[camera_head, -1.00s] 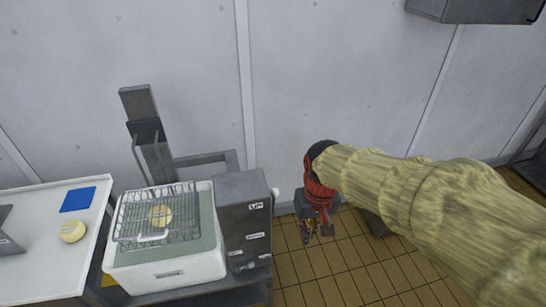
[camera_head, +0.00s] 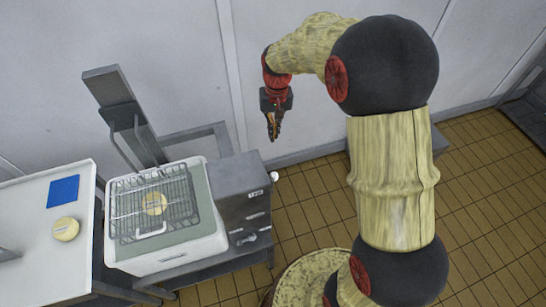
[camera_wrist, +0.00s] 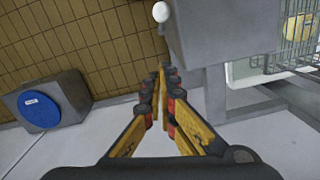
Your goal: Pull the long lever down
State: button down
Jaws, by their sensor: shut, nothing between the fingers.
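A small white ball knob (camera_head: 274,176) sticks out from the right side of a grey metal box (camera_head: 243,200). It also shows at the top of the wrist view (camera_wrist: 160,12), beside the grey box (camera_wrist: 220,28). Any shaft behind the knob is hard to see, so I cannot tell whether it is the long lever. Small handles (camera_head: 246,238) with labels are on the box's front. My gripper (camera_head: 272,133) hangs pointing down, above and behind the knob, apart from it. In the wrist view my gripper's fingers (camera_wrist: 163,70) are together and empty.
Left of the box, a wire basket (camera_head: 120,192) with a pale round piece (camera_head: 154,203) sits on a white vat (camera_head: 170,262). A tall grey post (camera_head: 118,98) stands behind. A white table (camera_head: 25,220) is at far left. Tiled floor (camera_head: 310,205) is open right of the box.

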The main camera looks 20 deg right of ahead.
jog(key=shift+w+f, duration=0.1)
jog(key=s+a+f, duration=0.1)
jog(key=s+f, duration=0.3)
jog(key=f, duration=0.6)
jog(key=shift+a+f+p, duration=0.15)
jog(key=shift+f+p, duration=0.2)
jog(key=shift+p, duration=0.05)
jog(key=shift+s, duration=0.15)
